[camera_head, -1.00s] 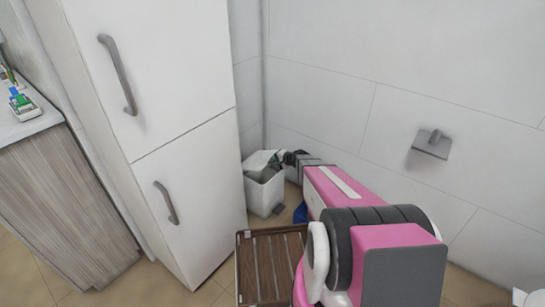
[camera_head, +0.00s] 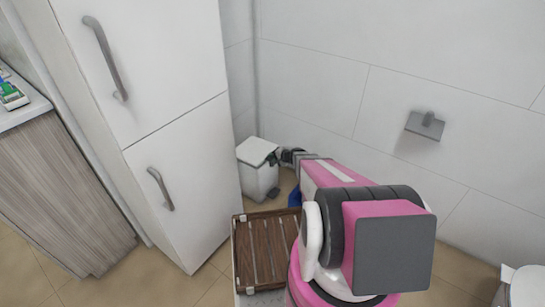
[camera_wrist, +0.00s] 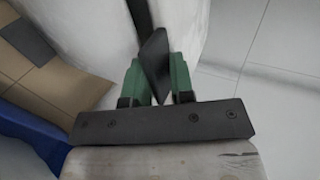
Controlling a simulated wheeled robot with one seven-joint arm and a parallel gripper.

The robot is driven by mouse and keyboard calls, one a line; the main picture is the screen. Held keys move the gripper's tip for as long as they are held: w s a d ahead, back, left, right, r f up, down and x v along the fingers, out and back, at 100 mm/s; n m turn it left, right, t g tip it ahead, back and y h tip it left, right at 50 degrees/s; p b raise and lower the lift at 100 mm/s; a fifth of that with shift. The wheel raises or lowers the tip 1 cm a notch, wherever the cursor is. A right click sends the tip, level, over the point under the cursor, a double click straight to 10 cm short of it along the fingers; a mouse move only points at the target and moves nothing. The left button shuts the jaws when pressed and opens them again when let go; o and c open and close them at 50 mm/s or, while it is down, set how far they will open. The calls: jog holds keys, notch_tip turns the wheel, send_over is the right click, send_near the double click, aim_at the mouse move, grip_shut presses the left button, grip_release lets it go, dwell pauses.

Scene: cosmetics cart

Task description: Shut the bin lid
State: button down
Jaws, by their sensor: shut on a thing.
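The white bin (camera_head: 258,180) stands on the floor in the corner beside the tall cabinet. Its white lid (camera_head: 256,150) lies across the top and looks shut or nearly shut; I cannot tell whether a small gap is left. My gripper (camera_head: 274,158) is at the lid's right edge, partly hidden by my pink arm. In the wrist view, my gripper's green fingers (camera_wrist: 157,80) are closed on a thin dark flat piece (camera_wrist: 154,55), which looks like a tab of the bin lid. Pale bin surfaces (camera_wrist: 85,30) show beyond it.
The tall white cabinet (camera_head: 185,180) stands close left of the bin. A brown slatted wooden piece (camera_head: 262,252) is in front of it. A blue object (camera_head: 295,197) lies right of the bin. The tiled wall (camera_head: 310,90) is close behind.

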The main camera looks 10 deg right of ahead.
jog(key=c, duration=1.2)
grip_release()
jog(key=shift+a, duration=0.1)
jog(key=v, duration=1)
jog(key=shift+s+d+r, duration=0.15)
jog(key=shift+s+d, duration=0.05)
jog(key=shift+d, duration=0.05)
